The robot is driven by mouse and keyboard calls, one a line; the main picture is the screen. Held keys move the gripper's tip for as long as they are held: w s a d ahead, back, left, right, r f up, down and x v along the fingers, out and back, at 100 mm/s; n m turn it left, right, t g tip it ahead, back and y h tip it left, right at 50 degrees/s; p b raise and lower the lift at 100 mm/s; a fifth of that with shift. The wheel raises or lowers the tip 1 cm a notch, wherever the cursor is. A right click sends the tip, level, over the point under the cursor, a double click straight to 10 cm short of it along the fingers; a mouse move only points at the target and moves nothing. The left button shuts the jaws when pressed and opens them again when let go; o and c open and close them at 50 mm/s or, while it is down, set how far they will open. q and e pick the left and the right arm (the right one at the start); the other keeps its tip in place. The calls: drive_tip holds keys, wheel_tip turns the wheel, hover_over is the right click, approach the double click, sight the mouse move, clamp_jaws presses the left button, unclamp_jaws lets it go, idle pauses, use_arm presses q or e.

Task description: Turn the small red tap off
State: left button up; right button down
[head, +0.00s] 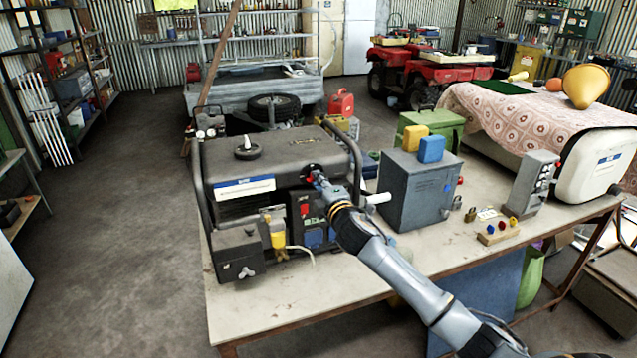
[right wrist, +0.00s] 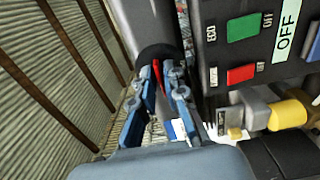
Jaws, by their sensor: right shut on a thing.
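The small red tap (right wrist: 157,72) shows in the right wrist view as a thin red piece between my fingertips, in front of a round black part. Its lower end is partly hidden by the fingers. My right gripper (right wrist: 163,84) is shut on it, with one blue finger on each side. In the head view my right gripper (head: 316,175) reaches the upper right front of the black generator (head: 262,158); the tap is too small and covered to make out there. My left gripper is not in view.
The generator panel has a green switch (right wrist: 244,27) and a red switch (right wrist: 241,74) close beside the gripper. A yellow-capped fitting (right wrist: 288,114) sits below them. A grey box (head: 412,195) stands right of my arm. The bench's front strip (head: 300,300) is mostly clear.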

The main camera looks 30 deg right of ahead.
drive_tip(key=shift+m, duration=0.3)
drive_tip(key=c, duration=1.4)
unclamp_jaws()
drive_tip(key=shift+c, duration=0.2)
drive_tip(key=v, duration=1.2)
